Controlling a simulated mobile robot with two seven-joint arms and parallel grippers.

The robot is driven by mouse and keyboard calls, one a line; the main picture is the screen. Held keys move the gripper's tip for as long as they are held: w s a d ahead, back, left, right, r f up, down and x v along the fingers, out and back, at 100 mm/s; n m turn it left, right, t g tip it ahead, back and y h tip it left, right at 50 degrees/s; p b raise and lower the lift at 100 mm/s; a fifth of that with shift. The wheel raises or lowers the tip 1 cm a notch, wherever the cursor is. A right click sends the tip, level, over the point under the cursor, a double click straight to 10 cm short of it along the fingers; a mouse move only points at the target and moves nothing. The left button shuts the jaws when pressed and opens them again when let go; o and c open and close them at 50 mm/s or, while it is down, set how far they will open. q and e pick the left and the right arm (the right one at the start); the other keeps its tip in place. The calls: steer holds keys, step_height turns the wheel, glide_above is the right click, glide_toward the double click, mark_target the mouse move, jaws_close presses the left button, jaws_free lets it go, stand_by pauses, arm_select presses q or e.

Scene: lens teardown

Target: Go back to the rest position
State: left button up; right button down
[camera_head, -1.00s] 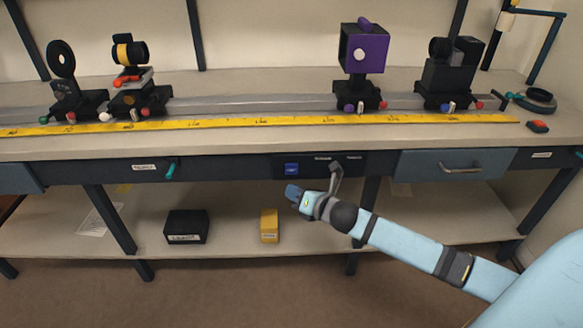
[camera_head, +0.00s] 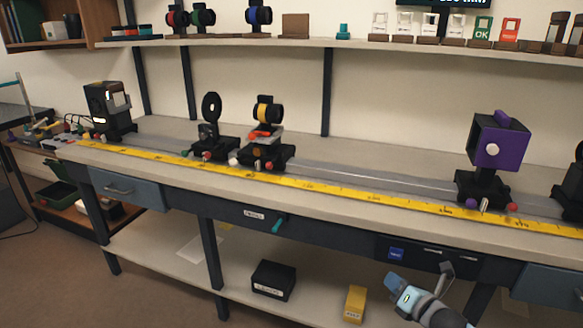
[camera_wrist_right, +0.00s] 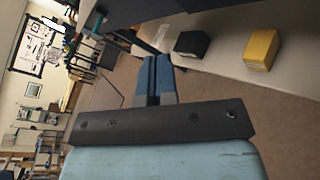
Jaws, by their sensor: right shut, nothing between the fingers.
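My right gripper (camera_head: 396,284) is at the lower right of the head view, in front of the workbench's front edge and below the bench top. It also shows in the right wrist view (camera_wrist_right: 155,72), where its two blue fingers lie together, shut and empty. It touches nothing that I can see. The rest of my right arm runs out of the bottom of the head view. My left gripper is in neither view.
The workbench (camera_head: 330,207) carries a rail with a purple box mount (camera_head: 497,145), a yellow-ringed lens mount (camera_head: 265,130) and a black ring holder (camera_head: 211,125). A black box (camera_head: 273,280) and a yellow box (camera_head: 355,303) lie on the lower shelf. Floor in front is clear.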

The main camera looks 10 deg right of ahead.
steer(key=s+a+r+m+y, duration=0.2)
steer(key=s+a+m, duration=0.4)
steer(key=a+m, duration=0.15)
steer(key=s+a+r+m+y, duration=0.1)
steer(key=s+a+m, duration=0.5)
steer(key=a, duration=0.3)
steer(key=s+a+r+m+t+y+p, duration=0.1)
steer(key=s+a+r+m, duration=0.35)
steer(key=r+m, duration=0.2)
steer(key=s+a+r+m+t+y+p, duration=0.1)
steer(key=s+a+r+m, duration=0.2)
steer(key=s+r+m, duration=0.35)
arm_select(q)
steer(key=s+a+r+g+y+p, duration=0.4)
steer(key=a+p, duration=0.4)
steer(key=p, duration=2.6)
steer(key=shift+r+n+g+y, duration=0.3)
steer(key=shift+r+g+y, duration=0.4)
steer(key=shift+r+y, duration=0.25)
arm_select(e)
steer(key=s+d+r+m+g+h, duration=0.1)
steer(key=s+d+r+g+h, duration=0.1)
steer(key=d+g+h, duration=0.3)
steer(key=d+r+g, duration=0.1)
steer(key=d+g, duration=0.1)
steer(key=d, duration=0.1)
steer(key=shift+r+m+h, duration=0.25)
steer(key=shift+m+h, duration=0.1)
steer(key=shift+h, duration=0.05)
